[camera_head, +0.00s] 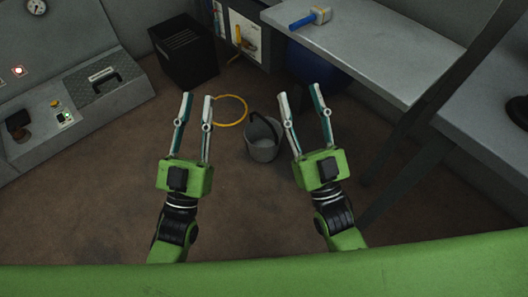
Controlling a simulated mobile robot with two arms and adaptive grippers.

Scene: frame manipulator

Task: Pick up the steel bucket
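A grey steel bucket (263,150) stands upright on the brown floor, seen from above in the head view. My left gripper (197,98) is left of the bucket, with its fingers apart and nothing between them. My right gripper (299,92) is right of the bucket, also with its fingers apart and empty. The tips of its left finger show close to the bucket's right side in the picture, but I cannot tell the distance in depth. The bucket's far inside is partly in shadow.
A yellow ring (230,124) lies on the floor behind the bucket. A black bin (184,50) stands at the back. A grey bench (370,60) with a blue-handled mallet (318,15) is at the right. A control console (75,100) is at the left.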

